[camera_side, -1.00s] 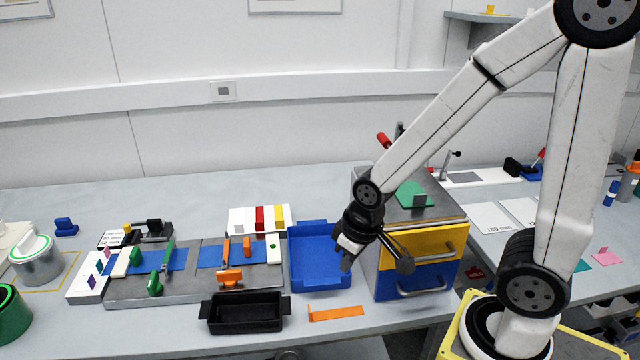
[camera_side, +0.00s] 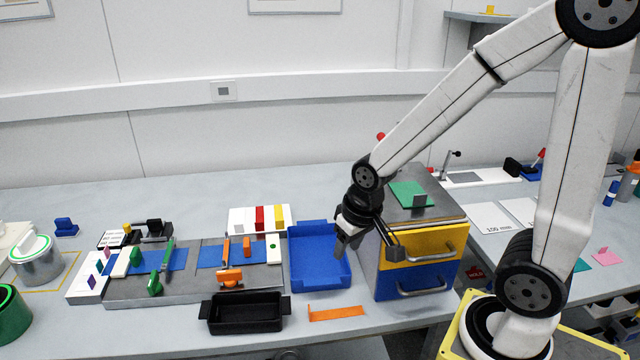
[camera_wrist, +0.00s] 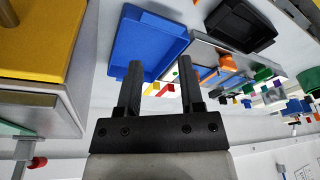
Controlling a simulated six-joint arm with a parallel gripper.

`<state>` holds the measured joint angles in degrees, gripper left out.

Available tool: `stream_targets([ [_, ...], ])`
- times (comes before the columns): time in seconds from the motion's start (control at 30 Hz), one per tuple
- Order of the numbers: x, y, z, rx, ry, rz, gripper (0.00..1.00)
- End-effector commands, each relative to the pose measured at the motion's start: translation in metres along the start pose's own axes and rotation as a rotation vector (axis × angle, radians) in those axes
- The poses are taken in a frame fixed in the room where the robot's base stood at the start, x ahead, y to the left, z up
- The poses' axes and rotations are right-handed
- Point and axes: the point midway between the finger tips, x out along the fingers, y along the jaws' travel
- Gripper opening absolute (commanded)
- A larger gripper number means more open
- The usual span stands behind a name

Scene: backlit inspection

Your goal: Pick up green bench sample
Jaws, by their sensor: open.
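Several green things are in view, and I cannot tell which is the green bench sample. A flat green plate (camera_side: 408,192) lies on top of the drawer cabinet, beside a small grey block. A green clip-like piece (camera_side: 155,283) and an upright green piece (camera_side: 168,255) are on the grey fixture at left. A teal-green flat piece (camera_side: 582,265) lies on the right bench, partly hidden by my arm. My gripper (camera_side: 368,249) is open and empty, in front of the cabinet near the blue tray. In the wrist view its two fingers (camera_wrist: 160,82) stand apart with nothing between them.
The cabinet (camera_side: 415,245), with yellow and blue drawers, stands close to my gripper. The blue tray (camera_side: 302,284) is at its left; a black bin (camera_side: 243,326) and orange strip (camera_side: 336,313) lie in front.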

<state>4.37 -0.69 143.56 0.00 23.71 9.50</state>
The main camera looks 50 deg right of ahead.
Motion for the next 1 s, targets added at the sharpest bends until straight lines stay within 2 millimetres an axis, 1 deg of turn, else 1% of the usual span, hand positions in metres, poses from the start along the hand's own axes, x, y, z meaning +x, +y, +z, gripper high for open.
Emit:
stream_targets([
  [0.1,-0.011,0.019,-0.018,0.203,0.008,0.015,0.49],
  [0.3,-0.035,0.056,-0.043,0.584,0.023,0.040,0.49],
  [0.43,-0.052,0.080,-0.054,0.823,0.032,0.056,0.49],
  [0.5,-0.060,0.093,-0.055,0.951,0.027,0.067,0.49],
  [0.67,-0.080,0.118,-0.047,1.250,-0.002,0.103,0.49],
  [0.83,-0.103,0.142,-0.031,1.581,-0.041,0.157,0.49],
  [1.0,-0.124,0.159,-0.014,1.873,-0.072,0.213,0.49],
])
